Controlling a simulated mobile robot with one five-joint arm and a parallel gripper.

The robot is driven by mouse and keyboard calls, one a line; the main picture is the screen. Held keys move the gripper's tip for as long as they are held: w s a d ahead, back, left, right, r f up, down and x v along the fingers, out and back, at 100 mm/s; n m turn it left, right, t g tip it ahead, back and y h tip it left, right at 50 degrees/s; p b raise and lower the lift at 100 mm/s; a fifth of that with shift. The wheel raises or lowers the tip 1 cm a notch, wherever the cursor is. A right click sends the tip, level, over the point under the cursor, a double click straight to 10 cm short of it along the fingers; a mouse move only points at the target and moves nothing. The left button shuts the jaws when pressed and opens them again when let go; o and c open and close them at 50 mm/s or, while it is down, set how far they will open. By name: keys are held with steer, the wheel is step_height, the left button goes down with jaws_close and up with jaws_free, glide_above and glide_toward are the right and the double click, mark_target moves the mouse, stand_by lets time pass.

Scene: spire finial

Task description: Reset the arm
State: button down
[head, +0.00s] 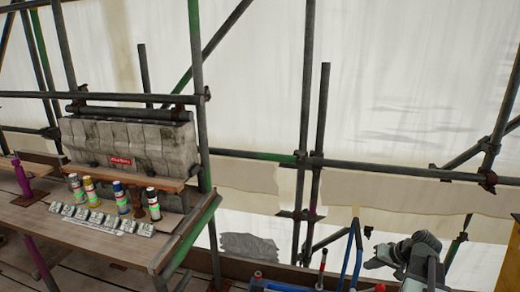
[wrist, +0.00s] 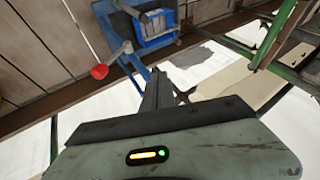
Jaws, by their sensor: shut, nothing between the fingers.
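My arm shows at the lower right of the head view, grey and folded. My gripper (head: 376,260) is at its left end and points left, over the blue tubing. In the wrist view, my gripper (wrist: 156,78) is a single dark narrow shape in the middle, its fingers together with nothing between them. It appears clear of the things around it. Its grey housing fills the bottom of the wrist view.
A wooden bench (head: 108,232) at left holds several spray cans (head: 121,198) and a row of small grey blocks (head: 95,216). Scaffold poles (head: 318,140) stand behind. Blue tubing (head: 352,250) is close by my gripper. A red knob (wrist: 99,71) and blue box (wrist: 156,27) are near in the wrist view.

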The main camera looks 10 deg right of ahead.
steer(key=w+a+n+g+p, duration=0.1)
steer(key=w+a+n, duration=0.1)
steer(key=a, duration=1)
steer(key=w+a+n+g, duration=0.2)
steer(key=a+n, duration=0.1)
steer(key=a, duration=0.9)
steer(key=s+a+f+n+g+h, duration=0.15)
steer(key=s+a, duration=0.35)
steer(key=a, duration=0.6)
steer(key=s+d+m+g+h, duration=0.1)
steer(key=s+d+f+m, duration=0.1)
steer(key=s+d, duration=0.1)
steer(key=shift+d+g+h+p, duration=0.15)
steer(key=shift+g+h+p, duration=0.15)
steer(key=shift+g+h, duration=0.05)
